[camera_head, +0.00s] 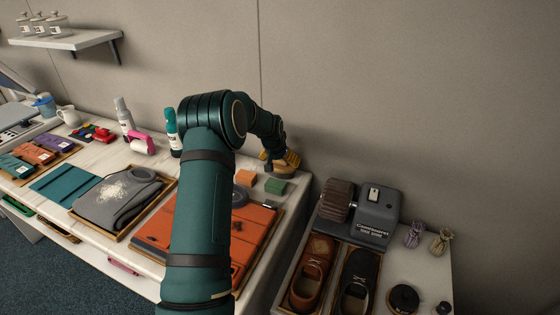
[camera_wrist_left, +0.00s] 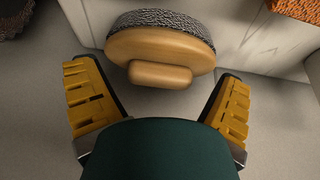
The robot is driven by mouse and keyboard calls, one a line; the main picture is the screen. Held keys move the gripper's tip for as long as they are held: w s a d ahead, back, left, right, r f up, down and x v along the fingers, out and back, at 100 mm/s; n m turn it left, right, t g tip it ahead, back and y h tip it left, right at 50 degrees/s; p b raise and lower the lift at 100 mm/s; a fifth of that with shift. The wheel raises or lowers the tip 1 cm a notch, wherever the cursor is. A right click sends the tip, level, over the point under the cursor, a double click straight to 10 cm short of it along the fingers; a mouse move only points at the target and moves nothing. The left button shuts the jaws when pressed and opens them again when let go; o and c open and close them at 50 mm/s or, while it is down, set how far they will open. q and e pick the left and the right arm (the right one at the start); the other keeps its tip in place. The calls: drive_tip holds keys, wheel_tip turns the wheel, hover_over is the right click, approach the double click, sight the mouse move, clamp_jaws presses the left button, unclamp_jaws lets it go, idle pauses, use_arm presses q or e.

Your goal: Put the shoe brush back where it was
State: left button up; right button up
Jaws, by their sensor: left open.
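The shoe brush (camera_wrist_left: 160,48) shows in the left wrist view as a pale wooden oval with a rounded wooden grip and dark grey bristles at its far edge. In the head view the shoe brush (camera_head: 283,173) is at the back right corner of the white counter, partly hidden by my gripper. My left gripper (camera_head: 280,158) is there, right at the brush. In the wrist view its yellow-padded fingers are spread wide, one on each side of the wooden grip, with gaps and no visible contact. My right gripper is not in view.
Orange (camera_head: 246,178) and green (camera_head: 275,186) blocks lie beside the brush. An orange garment (camera_head: 255,228) lies on a tray under my left arm. A lower table at right holds a shoe polisher (camera_head: 378,217) and brown (camera_head: 312,270) and black shoes (camera_head: 358,280). The wall is close behind.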

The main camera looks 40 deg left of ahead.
use_arm(q)
drive_tip(key=shift+r, duration=0.2)
drive_tip(key=p+v, duration=0.1)
drive_tip(key=v, duration=1.1)
drive_tip(key=shift+p, duration=0.3)
